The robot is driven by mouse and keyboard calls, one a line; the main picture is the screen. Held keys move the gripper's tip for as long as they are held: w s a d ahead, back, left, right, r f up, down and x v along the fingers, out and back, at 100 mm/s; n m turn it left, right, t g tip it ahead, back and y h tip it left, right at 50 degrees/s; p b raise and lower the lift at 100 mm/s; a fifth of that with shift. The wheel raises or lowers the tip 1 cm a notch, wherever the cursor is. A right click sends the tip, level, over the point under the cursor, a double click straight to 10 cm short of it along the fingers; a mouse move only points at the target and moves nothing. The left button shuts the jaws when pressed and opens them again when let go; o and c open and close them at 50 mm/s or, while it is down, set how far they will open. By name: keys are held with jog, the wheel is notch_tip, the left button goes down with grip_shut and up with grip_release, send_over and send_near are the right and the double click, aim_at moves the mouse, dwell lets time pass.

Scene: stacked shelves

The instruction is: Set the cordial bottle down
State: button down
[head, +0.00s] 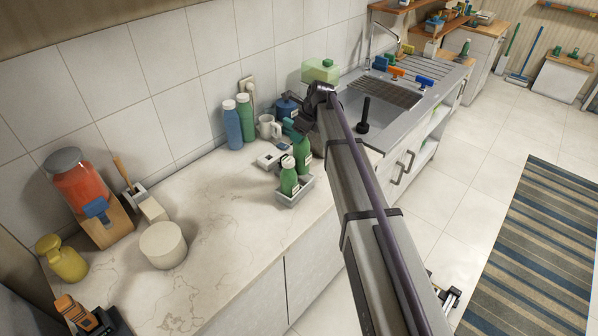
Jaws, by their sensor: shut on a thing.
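My gripper (297,130) is over the counter, near the sink end, at the far end of my arm. It is shut on a green bottle with a pale label (303,158), which I take as the cordial bottle. The bottle looks upright, partly hidden by my arm and by the bottle in front. A similar green bottle (289,182) stands in a small grey tray (295,198) just in front. I cannot tell whether the held bottle touches the tray or hangs above it.
Blue and green bottles (233,124), a white mug (268,127) and a dark blue pot (286,107) stand behind, left of the sink (352,100). A white box (270,160) lies beside the tray. A cream round block (163,245) stands left; the counter between (225,215) is clear.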

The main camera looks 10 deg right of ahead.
aim_at(300, 152)
notch_tip(300, 152, down, 9)
jog(key=b, duration=0.6)
jog(key=shift+r, duration=0.35)
jog(key=shift+f, duration=0.1)
jog(key=c, duration=0.9)
grip_release()
jog(key=shift+f, duration=0.15)
jog(key=o, duration=0.5)
jog(key=shift+c, duration=0.2)
